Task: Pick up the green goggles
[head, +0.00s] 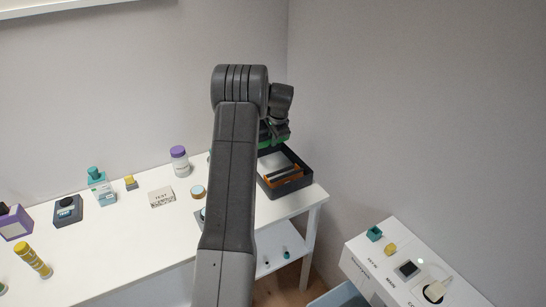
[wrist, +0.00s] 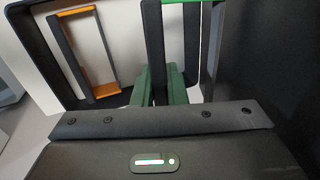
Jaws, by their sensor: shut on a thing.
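The green goggles have a green front bar and dark side arms. In the wrist view the green bar (wrist: 186,2) is cut by the top edge, and one dark side arm runs down between my fingers. My gripper (wrist: 162,82) is shut on that arm. In the head view the green of the goggles (head: 265,140) shows just below my gripper (head: 274,130), over the back of the dark tray (head: 296,184). My arm hides part of them there. I cannot tell how far they are above the tray floor.
Orange goggles (wrist: 104,92) lie in the tray beside the green ones. The tray stands at the right end of the white table (head: 120,235), close to the wall.

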